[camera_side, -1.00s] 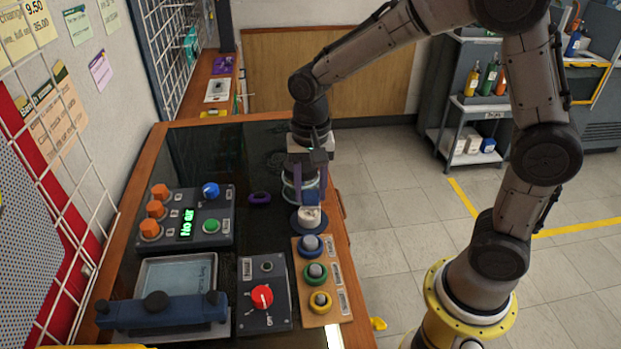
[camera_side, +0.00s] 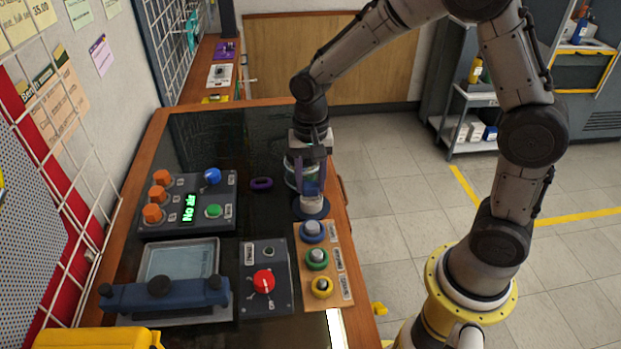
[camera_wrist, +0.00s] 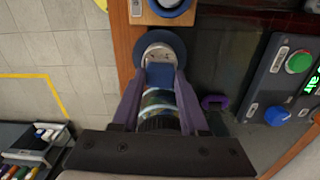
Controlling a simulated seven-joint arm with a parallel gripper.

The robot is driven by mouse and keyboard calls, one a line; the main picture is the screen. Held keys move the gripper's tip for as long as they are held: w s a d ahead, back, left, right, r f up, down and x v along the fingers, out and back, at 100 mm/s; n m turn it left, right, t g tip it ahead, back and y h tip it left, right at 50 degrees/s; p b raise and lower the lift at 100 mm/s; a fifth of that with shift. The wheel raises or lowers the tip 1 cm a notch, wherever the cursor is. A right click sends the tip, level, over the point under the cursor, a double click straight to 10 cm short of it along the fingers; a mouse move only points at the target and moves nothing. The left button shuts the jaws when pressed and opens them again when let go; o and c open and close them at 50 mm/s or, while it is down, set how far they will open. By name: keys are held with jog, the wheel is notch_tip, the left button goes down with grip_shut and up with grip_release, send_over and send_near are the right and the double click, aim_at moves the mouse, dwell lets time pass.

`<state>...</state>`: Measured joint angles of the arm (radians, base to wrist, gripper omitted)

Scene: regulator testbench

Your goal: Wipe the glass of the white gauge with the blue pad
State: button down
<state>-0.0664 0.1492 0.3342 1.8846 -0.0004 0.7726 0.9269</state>
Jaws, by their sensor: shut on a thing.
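The pad also shows between the fingertips in the wrist view (camera_wrist: 160,76). The white gauge (camera_side: 311,203) stands on a round dark blue base (camera_side: 311,212). In the wrist view, the gauge (camera_wrist: 158,50) has a pale rim and a greyish, blotchy face. The pad overlaps the edge of that face. I cannot tell whether it touches the glass. The pad and fingers hide part of the gauge.
A board with blue, green and yellow ringed knobs (camera_side: 335,262) lies in front of the gauge. A glass jar-like thing (camera_side: 293,172) stands behind my fingers. A purple ring (camera_side: 261,184) lies to the left.

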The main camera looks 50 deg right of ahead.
jog(key=shift+s+a, duration=0.9)
jog(key=shift+s, duration=0.05)
notch_tip(320, 180, up, 8)
dwell(0.3)
